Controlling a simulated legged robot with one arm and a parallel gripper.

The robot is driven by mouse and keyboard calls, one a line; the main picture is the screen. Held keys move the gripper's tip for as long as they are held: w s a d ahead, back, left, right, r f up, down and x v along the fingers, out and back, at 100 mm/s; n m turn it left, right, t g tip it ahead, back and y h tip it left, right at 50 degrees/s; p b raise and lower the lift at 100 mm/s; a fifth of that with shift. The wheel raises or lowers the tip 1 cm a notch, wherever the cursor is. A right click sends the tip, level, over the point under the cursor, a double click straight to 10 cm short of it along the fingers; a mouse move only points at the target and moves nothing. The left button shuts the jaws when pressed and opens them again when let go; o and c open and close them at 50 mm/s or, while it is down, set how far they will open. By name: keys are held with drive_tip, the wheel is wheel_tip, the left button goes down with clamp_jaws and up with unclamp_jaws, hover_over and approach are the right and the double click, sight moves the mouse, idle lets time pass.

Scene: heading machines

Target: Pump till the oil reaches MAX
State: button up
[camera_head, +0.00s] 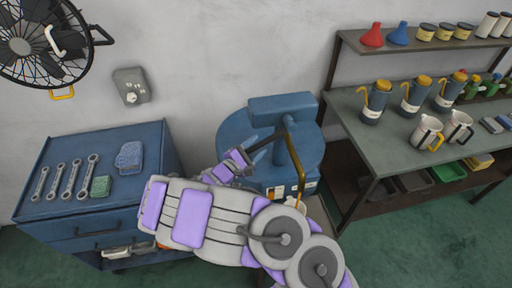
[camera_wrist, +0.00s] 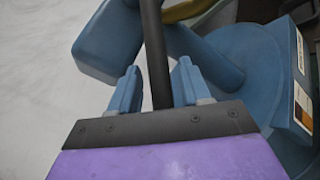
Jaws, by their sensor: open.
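A blue pump machine (camera_head: 235,128) stands against the wall, with a blue block on top. A brass spout (camera_head: 296,158) curves down its front, and part of a pale vessel (camera_head: 296,203) shows below the spout. My gripper (camera_head: 262,143) is at the front of the pump, beside a dark lever rod. In the wrist view the dark rod (camera_wrist: 155,55) passes between the two blue fingers of my gripper (camera_wrist: 156,85), which are open and apart on either side of it. I cannot make out an oil level or a MAX mark. My arm hides the pump's lower front.
A blue tool cabinet (camera_head: 40,207) with several wrenches stands at the left. A green-topped workbench (camera_head: 400,150) with oil cans and jugs is at the right, below a shelf (camera_head: 430,46). A fan (camera_head: 40,40) hangs at upper left. Green floor shows at lower right.

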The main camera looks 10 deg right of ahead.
drive_tip(key=shift+w+d, duration=0.15)
drive_tip(key=shift+d, duration=0.05)
drive_tip(key=shift+c, duration=0.5)
clamp_jaws()
